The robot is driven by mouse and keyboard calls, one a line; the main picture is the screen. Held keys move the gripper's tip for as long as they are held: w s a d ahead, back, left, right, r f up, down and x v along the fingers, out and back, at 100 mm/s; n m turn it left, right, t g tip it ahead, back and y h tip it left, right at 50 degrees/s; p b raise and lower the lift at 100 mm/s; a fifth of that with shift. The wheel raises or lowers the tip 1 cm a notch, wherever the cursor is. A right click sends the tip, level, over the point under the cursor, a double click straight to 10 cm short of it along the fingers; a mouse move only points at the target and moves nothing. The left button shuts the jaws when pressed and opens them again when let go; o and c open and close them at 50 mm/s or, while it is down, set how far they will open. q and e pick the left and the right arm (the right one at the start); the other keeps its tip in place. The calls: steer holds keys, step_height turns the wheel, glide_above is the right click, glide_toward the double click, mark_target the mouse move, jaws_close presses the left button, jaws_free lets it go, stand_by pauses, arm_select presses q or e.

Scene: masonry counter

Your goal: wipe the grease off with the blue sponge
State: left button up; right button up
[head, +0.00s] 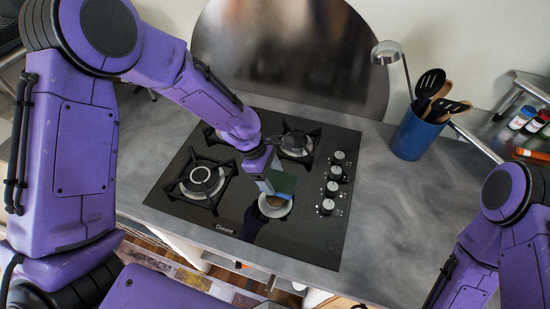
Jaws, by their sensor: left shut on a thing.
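My left gripper (266,170) reaches in from the upper left over the black cooktop (310,235). It is shut on the blue sponge (281,184), which shows as a small blue-green block below the fingers. The sponge is over the front right part of the cooktop, just above a pale round spot with a brownish middle (273,207). I cannot tell whether that brownish patch is the grease, or whether the sponge touches it. Part of the spot is hidden by the sponge. My right gripper is out of view; only its arm shows at the lower right.
Burners with black grates stand at the left (201,182) and back (296,142). Several knobs (335,172) line the cooktop's right side. Grey counter (385,205) to the right is clear.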

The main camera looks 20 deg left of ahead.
arm_select(q)
steer(key=shift+s+r, duration=0.1)
steer(key=shift+r, duration=0.4)
steer(key=s+r, duration=0.2)
steer(key=r, duration=0.1)
steer(key=shift+r, duration=0.4)
steer(key=shift+w+r, duration=0.6)
steer(key=shift+r, duration=0.45)
steer(key=shift+s+r, duration=0.2)
steer(key=shift+s, duration=0.25)
steer(key=shift+w+f, duration=0.15)
steer(key=shift+w, duration=0.15)
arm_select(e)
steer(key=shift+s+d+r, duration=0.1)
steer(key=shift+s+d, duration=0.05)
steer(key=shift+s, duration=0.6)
